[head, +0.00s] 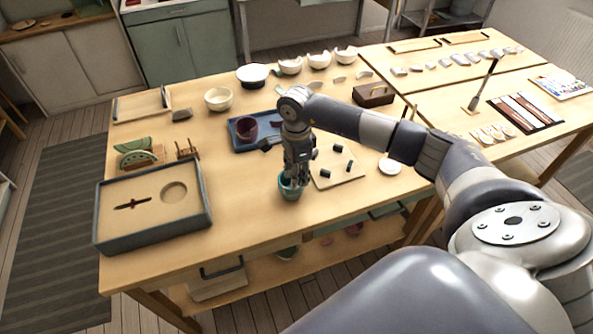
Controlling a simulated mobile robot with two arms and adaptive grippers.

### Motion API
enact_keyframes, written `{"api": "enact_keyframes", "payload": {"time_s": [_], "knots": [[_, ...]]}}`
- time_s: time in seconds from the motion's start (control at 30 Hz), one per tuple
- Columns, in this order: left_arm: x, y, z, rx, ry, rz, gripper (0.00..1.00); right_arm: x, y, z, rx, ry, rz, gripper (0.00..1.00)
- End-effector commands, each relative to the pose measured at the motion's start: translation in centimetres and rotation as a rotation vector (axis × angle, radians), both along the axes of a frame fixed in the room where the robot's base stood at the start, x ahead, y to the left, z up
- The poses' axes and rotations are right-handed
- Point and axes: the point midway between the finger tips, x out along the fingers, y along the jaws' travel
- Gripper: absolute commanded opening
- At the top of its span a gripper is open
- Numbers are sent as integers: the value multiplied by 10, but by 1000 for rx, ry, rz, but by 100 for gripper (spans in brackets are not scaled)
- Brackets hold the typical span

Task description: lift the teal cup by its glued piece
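The teal cup (289,192) stands on the wooden table near its front edge, left of a small light board. My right gripper (293,181) points down at the cup, with its fingertips at the cup's rim. The fingers cover part of the cup, and I cannot make out the glued piece or whether the fingers are closed on it. The cup appears to rest on the table. My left gripper does not show.
A grey-rimmed tray (204,222) with a round recess lies to the left. A blue tray (233,142) with a dark purple cup (246,128) is behind the gripper. The light board (352,178) holds small dark pegs. Bare tabletop lies between the grey-rimmed tray and the teal cup.

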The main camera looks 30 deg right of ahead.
Motion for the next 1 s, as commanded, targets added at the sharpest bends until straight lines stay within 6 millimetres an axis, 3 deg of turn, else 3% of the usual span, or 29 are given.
{"api": "enact_keyframes", "payload": {"time_s": [0.53,1.0], "knots": [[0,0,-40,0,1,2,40,0,0,-46,1,-1,-1,28],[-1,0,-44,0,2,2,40,0,0,-51,1,-1,-1,26]]}}
